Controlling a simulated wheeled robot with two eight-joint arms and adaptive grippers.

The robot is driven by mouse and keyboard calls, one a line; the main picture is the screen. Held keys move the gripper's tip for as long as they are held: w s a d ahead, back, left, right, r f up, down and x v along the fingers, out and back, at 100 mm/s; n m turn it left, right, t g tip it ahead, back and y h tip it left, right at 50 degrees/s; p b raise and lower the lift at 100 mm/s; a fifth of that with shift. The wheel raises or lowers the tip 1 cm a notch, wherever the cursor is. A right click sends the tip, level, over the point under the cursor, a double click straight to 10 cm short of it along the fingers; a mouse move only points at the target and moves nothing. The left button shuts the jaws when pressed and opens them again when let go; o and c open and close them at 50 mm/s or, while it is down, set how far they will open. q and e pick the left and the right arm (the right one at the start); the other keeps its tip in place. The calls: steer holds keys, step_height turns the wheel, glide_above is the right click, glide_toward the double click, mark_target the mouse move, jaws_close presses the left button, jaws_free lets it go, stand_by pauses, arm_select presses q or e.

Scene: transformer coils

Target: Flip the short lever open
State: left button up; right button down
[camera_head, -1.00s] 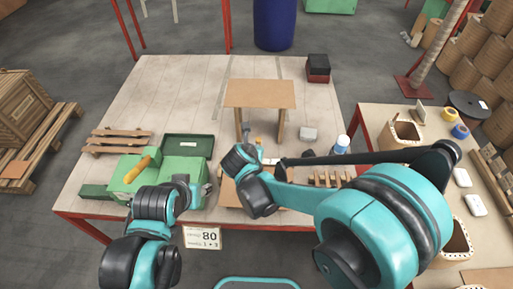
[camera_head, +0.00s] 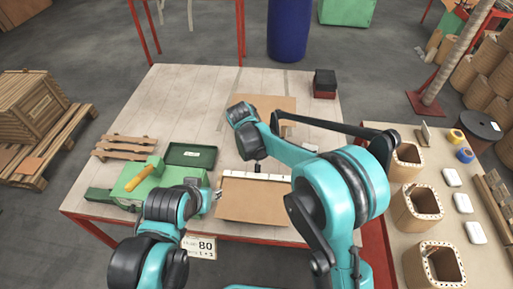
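A green box-like device (camera_head: 135,190) stands at the left front of the table, with a yellow handle (camera_head: 144,174) slanting up from its top. I cannot tell whether this handle is the short lever; no other lever shows clearly. My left gripper (camera_head: 217,196) is low at the device's right side, small and partly hidden by my wrist. My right gripper (camera_head: 258,166) points down just behind the pale top edge of a brown board (camera_head: 252,202) at the table's front. Its fingers are too small and dark to read, and I cannot tell whether it touches anything.
A brown stand (camera_head: 270,102) behind my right wrist is partly covered by my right arm. A dark green tray (camera_head: 190,155) and wooden slats (camera_head: 124,147) lie at the left. A black and red box (camera_head: 325,84) stands at the back right. The table's back left is clear.

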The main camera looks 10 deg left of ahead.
steer(key=shift+w+f, duration=0.15)
steer(key=shift+w, duration=0.25)
arm_select(q)
steer(key=shift+s, duration=0.15)
stand_by(0.4)
steer(key=r+p, duration=0.2)
steer(key=d+r+p, duration=0.1)
steer(key=r+p, duration=0.1)
steer(key=shift+s, duration=0.3)
arm_select(e)
step_height(320, 180, up, 13)
steer(key=s+a, duration=0.1)
steer(key=a, duration=0.1)
steer(key=shift+s, duration=0.15)
steer(key=shift+a+f, duration=0.1)
